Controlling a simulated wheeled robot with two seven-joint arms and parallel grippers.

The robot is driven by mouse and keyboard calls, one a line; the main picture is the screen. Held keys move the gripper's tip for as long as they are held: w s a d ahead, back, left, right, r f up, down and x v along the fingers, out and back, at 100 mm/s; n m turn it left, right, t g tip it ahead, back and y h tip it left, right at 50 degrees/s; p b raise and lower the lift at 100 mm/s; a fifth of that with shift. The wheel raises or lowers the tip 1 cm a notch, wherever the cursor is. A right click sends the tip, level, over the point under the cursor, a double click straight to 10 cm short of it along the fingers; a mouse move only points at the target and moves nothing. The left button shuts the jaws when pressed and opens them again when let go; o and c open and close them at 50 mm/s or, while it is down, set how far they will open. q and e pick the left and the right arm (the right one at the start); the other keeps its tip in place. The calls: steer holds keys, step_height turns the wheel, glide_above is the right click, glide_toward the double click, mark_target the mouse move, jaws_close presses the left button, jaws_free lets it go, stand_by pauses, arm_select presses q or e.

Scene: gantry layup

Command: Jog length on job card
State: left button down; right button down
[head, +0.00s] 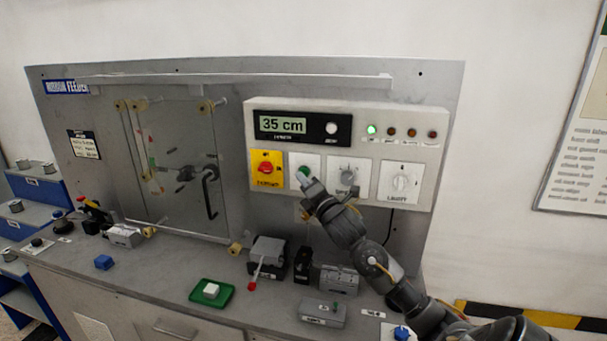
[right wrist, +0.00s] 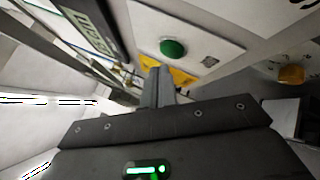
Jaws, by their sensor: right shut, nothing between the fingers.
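The control box (head: 440,125) on the feeder's back panel has a display (head: 283,125) reading "35 cm" and a white round button (head: 331,128) beside it. In the right wrist view the green button (right wrist: 173,48) shows beyond the closed fingers (right wrist: 157,82); contact cannot be told. The small card (head: 84,145) at left is unreadable. My left gripper is not in view.
A clear guard door (head: 185,160) with a black handle stands left of the box. The bench carries a green tray (head: 226,301) with a white block, a red-tipped lever unit (head: 267,255) and grey boxes (head: 322,312). One indicator lamp (head: 371,130) glows green.

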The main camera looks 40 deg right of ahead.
steer(key=shift+w+d, duration=0.1)
steer(key=shift+d, duration=0.05)
steer(key=shift+w+d, duration=0.15)
steer(key=shift+d, duration=0.05)
steer(key=shift+w+d, duration=0.2)
steer(key=shift+d, duration=0.2)
stand_by(1.2)
steer(key=shift+a, duration=0.1)
stand_by(0.9)
steer(key=shift+s+a, duration=0.5)
steer(key=shift+a, duration=0.1)
steer(key=shift+a+b, duration=0.1)
steer(key=shift+b, duration=0.2)
steer(key=shift+s+a, duration=0.7)
steer(key=shift+a, duration=0.3)
steer(key=shift+s+a, duration=0.7)
steer(key=shift+a, duration=0.3)
steer(key=shift+f, duration=0.1)
